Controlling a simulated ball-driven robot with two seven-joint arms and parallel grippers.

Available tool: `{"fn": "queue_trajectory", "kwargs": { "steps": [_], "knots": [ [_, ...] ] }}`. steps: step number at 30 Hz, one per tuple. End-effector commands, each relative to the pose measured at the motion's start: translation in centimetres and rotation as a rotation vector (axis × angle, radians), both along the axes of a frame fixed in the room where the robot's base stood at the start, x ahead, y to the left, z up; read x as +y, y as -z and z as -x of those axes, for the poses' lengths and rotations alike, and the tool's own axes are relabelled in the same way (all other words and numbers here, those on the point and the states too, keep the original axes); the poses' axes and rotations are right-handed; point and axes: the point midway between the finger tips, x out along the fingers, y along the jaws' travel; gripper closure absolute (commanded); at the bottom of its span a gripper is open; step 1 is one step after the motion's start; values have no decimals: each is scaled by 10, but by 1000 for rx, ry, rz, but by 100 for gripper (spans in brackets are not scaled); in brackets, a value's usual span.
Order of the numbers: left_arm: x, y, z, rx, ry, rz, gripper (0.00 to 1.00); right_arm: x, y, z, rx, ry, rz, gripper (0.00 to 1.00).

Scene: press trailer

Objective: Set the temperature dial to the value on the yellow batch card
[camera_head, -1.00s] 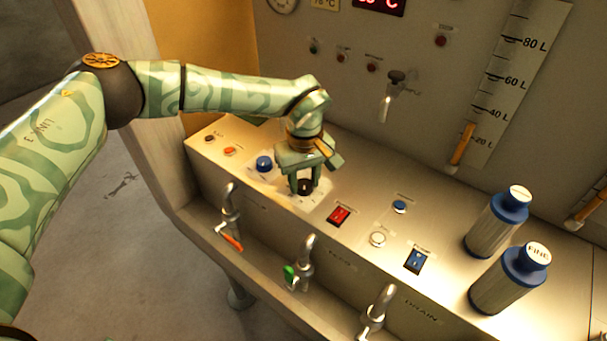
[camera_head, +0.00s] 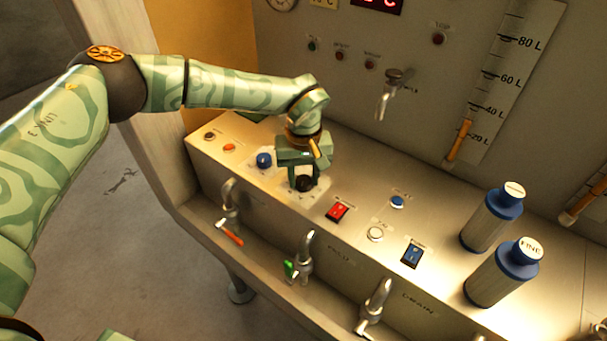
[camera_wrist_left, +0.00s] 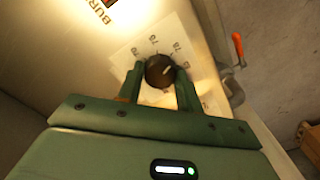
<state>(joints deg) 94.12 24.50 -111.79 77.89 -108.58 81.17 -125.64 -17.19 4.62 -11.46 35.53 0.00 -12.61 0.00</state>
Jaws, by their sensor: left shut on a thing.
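The temperature dial is a round black knob (camera_head: 304,184) on a pale scale plate on the sloped panel. It also shows in the left wrist view, with a light pointer mark and numbers around it (camera_wrist_left: 160,71). My left gripper (camera_head: 303,181) reaches down over the dial and is shut on it, one finger on each side. In the left wrist view, its fingers (camera_wrist_left: 160,78) hide part of the scale. A pale yellowish card (camera_head: 324,3) is cut off at the top edge, so its full value cannot be read. My right gripper is not in view.
A blue knob (camera_head: 264,160) sits just left of the gripper, and a red rocker switch (camera_head: 337,212) to its right. Taps (camera_head: 303,258) line the panel's front. Two blue-capped bottles (camera_head: 490,218) stand at right. A red display (camera_head: 378,4) is cut off above.

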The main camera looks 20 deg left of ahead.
Motion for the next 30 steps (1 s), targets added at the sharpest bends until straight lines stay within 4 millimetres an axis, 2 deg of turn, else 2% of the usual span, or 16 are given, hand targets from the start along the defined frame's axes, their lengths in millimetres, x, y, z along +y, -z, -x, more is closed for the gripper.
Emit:
{"fn": "queue_trajectory", "kwargs": {
  "steps": [2, 3, 4, 5, 13, 17, 20, 30],
  "knots": [
    [0, -1, -1, -3, 0, 1, 87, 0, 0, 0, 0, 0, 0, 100],
    [0, -1, -1, -3, 0, 1, 53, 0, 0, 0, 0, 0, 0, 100],
    [0, -1, -1, -3, 0, 1, 45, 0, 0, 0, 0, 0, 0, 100],
    [0, -1, -1, -3, 0, 1, 42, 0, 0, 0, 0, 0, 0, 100],
    [0, -1, 0, -1, -1, 0, 42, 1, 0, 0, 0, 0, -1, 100],
    [0, -13, -1, -2, -1, 0, 42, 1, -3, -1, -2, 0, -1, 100],
    [0, -34, -1, -5, 0, 0, 42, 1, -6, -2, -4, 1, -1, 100],
    [0, -125, -1, -5, -1, 0, 42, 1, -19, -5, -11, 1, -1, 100]
  ]
}}
